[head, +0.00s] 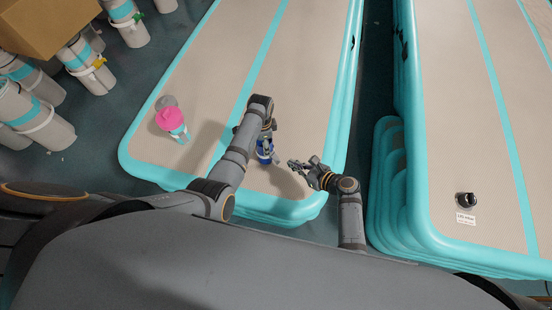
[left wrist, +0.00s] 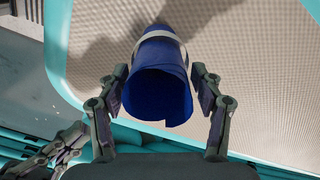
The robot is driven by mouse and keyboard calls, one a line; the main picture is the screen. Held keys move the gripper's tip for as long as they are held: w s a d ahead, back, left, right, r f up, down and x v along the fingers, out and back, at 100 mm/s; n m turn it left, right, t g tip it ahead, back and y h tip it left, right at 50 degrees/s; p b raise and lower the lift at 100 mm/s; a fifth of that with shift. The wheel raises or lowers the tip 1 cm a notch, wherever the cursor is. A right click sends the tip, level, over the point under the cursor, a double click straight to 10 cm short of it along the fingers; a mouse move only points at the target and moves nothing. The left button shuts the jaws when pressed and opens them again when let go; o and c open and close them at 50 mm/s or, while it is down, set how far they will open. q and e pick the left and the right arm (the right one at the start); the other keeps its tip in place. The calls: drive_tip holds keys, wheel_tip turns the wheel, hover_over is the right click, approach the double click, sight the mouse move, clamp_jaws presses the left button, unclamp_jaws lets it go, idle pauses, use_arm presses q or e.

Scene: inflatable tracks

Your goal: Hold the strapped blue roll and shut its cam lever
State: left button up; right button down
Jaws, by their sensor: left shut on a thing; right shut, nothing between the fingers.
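The blue roll (head: 265,152) stands on the beige top of an inflatable track in the head view, below my left gripper (head: 267,143). In the left wrist view the blue roll (left wrist: 160,90) shows its open spiral end, with a pale strap around it farther along. My left gripper (left wrist: 160,95) has one finger on each side of the roll and is shut on it. My right gripper (head: 294,165) is shut and empty, just right of the roll and apart from it. The cam lever cannot be made out in either view.
A pink-topped bottle (head: 171,119) is on the same track (head: 185,60), left of my left arm. Several strapped rolls (head: 40,120) and a cardboard box (head: 45,25) are at upper left. A second track (head: 450,110) lies right, across a dark gap.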

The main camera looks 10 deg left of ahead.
use_arm(q)
drive_tip(key=o, duration=1.6)
wheel_tip(320, 180, up, 12)
